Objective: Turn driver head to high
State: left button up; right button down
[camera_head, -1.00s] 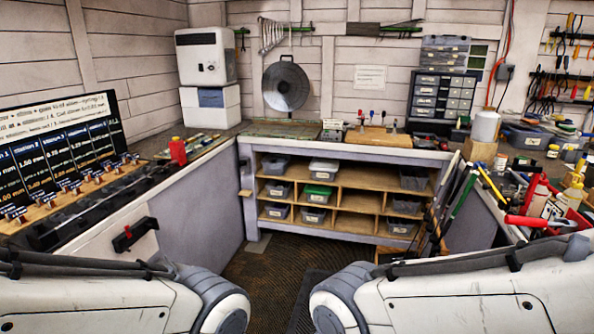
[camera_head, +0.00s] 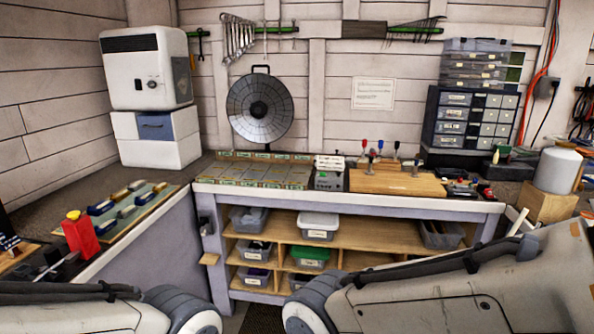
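I cannot pick out a driver head for certain. Several small tools with red, blue and dark tops stand upright on a wooden board (camera_head: 398,183) on the back bench, too small to identify. Several dark and blue club-head-like pieces (camera_head: 118,200) lie on a green and tan mat on the left bench. Both of my arms cross the bottom of the view, but neither gripper is in the picture.
The back bench (camera_head: 345,200) has shelves with grey bins and a green-lidded bin (camera_head: 310,257) below. A red bottle (camera_head: 80,236) stands at the left bench. A white cylinder (camera_head: 558,170) on a wooden block stands at right.

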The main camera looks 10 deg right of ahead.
aim_at(370, 157)
jog(key=z, duration=0.15)
jog(key=i, duration=2.75)
jog(key=z, duration=0.5)
